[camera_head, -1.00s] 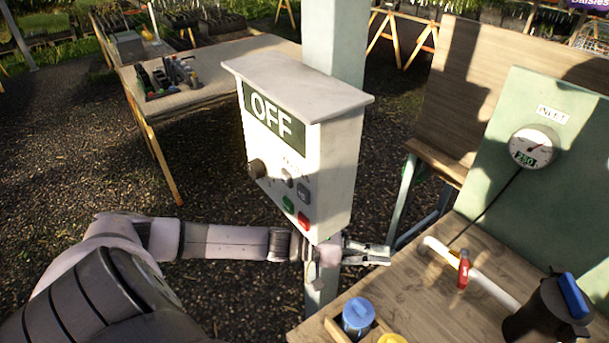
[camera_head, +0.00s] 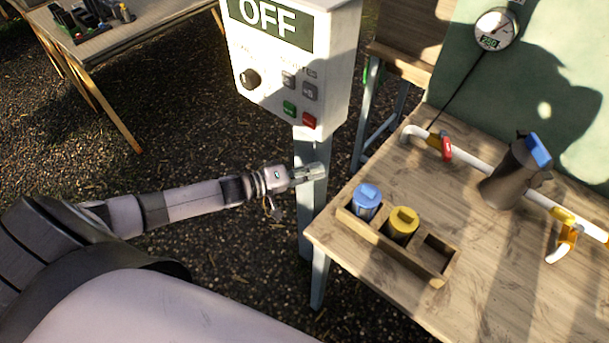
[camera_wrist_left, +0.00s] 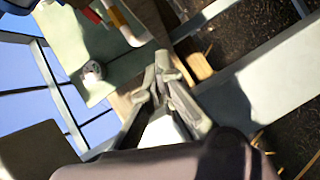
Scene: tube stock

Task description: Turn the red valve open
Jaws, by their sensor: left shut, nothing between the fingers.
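The red valve (camera_head: 446,147) is a small red handle on the white pipe (camera_head: 470,159) along the back of the wooden table. My left gripper (camera_head: 318,171) is shut and empty, in front of the post under the control box, left of the table's edge and well short of the valve. In the left wrist view, my left gripper's fingers (camera_wrist_left: 166,84) point towards the table's edge. A red part also shows near the top of the left wrist view, too blurred to identify surely. My right gripper is out of view.
A control box (camera_head: 340,60) reading OFF hangs on the post. A wooden rack (camera_head: 421,266) holds a blue-capped canister (camera_head: 367,202) and a yellow-capped one (camera_head: 403,224). A dark, blue-topped jug-like object (camera_head: 514,176) stands by the pipe. A gauge (camera_head: 497,30) is on the green panel.

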